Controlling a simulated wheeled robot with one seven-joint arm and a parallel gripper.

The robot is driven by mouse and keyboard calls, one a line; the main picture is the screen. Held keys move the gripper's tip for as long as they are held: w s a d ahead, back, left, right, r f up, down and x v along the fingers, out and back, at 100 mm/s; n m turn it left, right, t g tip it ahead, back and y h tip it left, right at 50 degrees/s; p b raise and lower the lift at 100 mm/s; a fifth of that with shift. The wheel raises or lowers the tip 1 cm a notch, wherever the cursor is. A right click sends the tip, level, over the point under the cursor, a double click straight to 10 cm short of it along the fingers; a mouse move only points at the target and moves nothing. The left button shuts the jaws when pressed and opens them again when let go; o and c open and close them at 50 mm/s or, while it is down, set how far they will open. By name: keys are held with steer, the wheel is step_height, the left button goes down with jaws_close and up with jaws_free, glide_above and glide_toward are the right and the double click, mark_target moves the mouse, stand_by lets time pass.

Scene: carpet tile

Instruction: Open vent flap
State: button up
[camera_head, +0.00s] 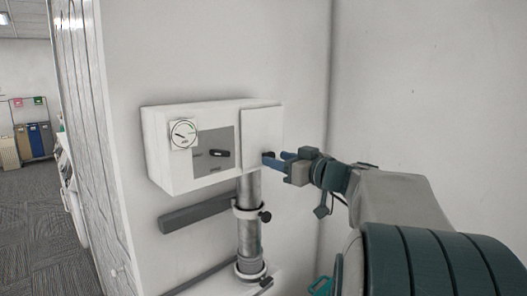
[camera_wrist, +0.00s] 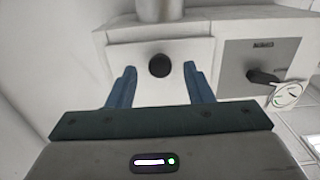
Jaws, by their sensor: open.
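The vent flap (camera_head: 262,130) is a plain white panel on the right part of a white wall box, and it looks closed. It bears a round black knob (camera_wrist: 159,66), which also shows in the head view near the panel's lower edge. My gripper (camera_head: 273,158) is at the knob, coming from the right. In the wrist view its two blue fingers (camera_wrist: 160,82) are open, one on each side of the knob, with gaps between. Whether the fingertips touch the panel I cannot tell.
The box (camera_head: 160,150) also carries a round gauge (camera_head: 183,133) and a grey panel (camera_head: 214,152) with a black handle (camera_head: 219,153). A metal pipe (camera_head: 249,215) with clamps runs down below the flap. A grey bar (camera_head: 195,214) sits on the wall lower left.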

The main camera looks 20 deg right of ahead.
steer(key=shift+x, duration=1)
jaws_close()
steer(key=shift+s, duration=0.1)
